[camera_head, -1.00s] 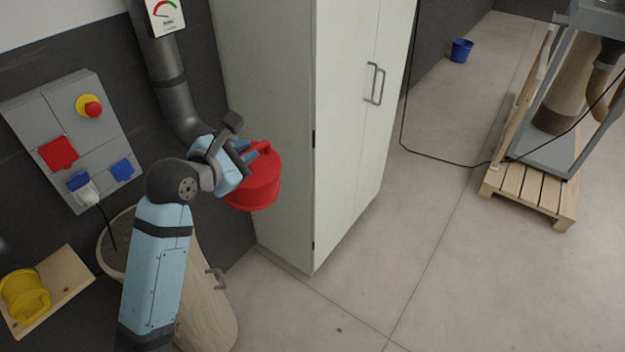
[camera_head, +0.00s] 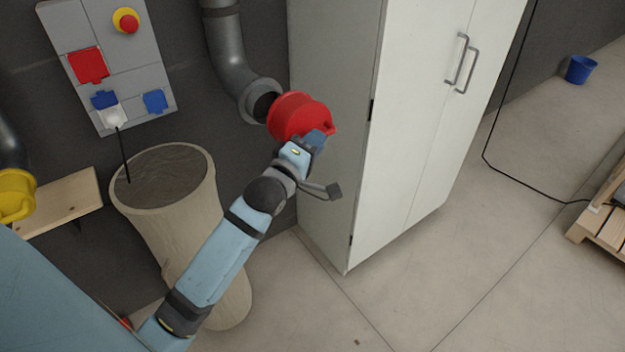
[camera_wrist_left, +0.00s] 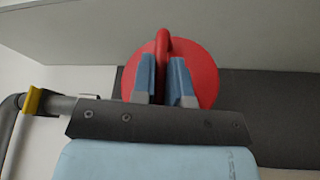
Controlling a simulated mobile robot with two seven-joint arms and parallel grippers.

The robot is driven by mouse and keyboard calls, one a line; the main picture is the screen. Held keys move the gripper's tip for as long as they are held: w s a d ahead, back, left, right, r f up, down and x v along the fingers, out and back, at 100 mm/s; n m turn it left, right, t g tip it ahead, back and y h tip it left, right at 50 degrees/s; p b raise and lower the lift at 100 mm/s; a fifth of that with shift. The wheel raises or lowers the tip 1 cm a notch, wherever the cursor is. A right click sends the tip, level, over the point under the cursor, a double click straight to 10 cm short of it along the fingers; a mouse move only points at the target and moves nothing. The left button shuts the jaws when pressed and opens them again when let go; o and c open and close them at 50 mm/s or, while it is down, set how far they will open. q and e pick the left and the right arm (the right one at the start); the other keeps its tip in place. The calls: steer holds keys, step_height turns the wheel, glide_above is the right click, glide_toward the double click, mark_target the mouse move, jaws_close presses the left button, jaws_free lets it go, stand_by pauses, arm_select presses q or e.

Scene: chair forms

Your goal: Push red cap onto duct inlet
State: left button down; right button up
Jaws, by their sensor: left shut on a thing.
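The red cap (camera_head: 297,115) is a round lid with a handle. My left gripper (camera_head: 316,140) is shut on its handle and holds it up in the air. In the left wrist view the red cap (camera_wrist_left: 201,62) shows face-on, its handle between the two blue fingers (camera_wrist_left: 165,85). The duct inlet (camera_head: 264,102) is the dark, flanged open end of the grey pipe on the wall. The cap is just right of the opening and covers part of its right edge in the head view; I cannot tell whether they touch. My right gripper is not in view.
A white cabinet (camera_head: 400,130) stands close to the right of the cap. A grey switch panel (camera_head: 135,62) hangs on the wall at left. A filled sack-like bin (camera_head: 205,197) stands below. A yellow cap (camera_head: 14,195) is by a wooden shelf (camera_head: 62,203).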

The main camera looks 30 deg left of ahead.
arm_select(q)
steer(key=shift+m+t, duration=0.4)
steer(key=shift+m, duration=0.5)
steer(key=a+f+b, duration=0.1)
steer(key=w+a+f, duration=0.1)
steer(key=a, duration=0.1)
steer(key=a+f+b, duration=0.1)
steer(key=a, duration=0.1)
steer(key=shift+w+f+b, duration=0.15)
steer(key=shift+w+b, duration=0.15)
steer(key=shift+w+a, duration=0.3)
steer(key=shift+a, duration=0.45)
steer(key=shift+w+a, duration=0.3)
steer(key=shift+a, duration=0.45)
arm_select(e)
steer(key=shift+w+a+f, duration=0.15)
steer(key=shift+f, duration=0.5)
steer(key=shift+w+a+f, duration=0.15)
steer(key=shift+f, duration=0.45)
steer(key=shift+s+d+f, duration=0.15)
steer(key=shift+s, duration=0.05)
